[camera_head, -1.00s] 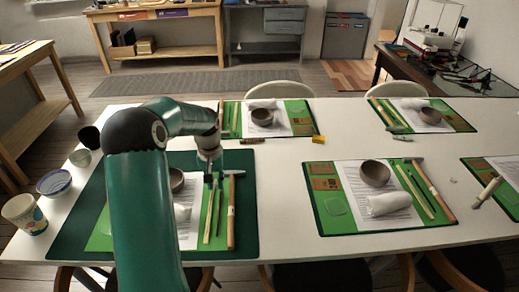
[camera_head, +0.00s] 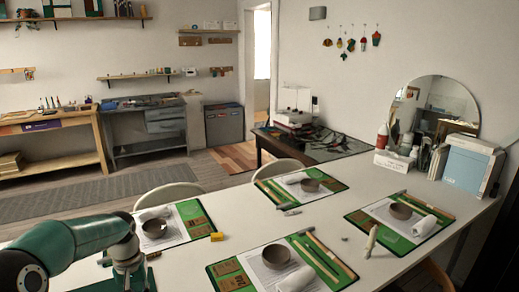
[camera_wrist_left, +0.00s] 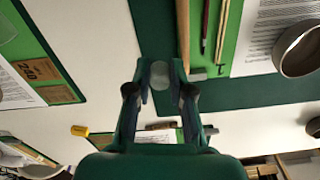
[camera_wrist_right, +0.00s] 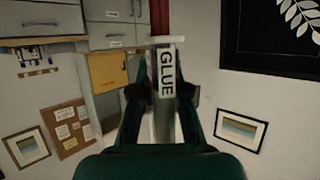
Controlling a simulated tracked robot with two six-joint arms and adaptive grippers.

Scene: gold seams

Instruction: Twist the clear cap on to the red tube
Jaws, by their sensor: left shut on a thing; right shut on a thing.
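The red tube (camera_wrist_right: 161,18) shows in the right wrist view, with a white collar and a white label reading GLUE. My right gripper (camera_wrist_right: 165,85) is shut on its labelled part, and the red end points up in that picture. In the left wrist view my left gripper (camera_wrist_left: 161,82) is shut on a small pale, see-through piece (camera_wrist_left: 159,75), seemingly the clear cap; its outline is unclear. The left gripper hangs over the white table by a dark green mat. In the head view my left arm is at the lower left. The cap and tube are apart, in different views.
The white table (camera_head: 330,222) holds several green mats with paper, bowls, white rolls and wooden tools. A round mirror (camera_head: 435,105) and a light blue box (camera_head: 470,165) stand at the far right.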

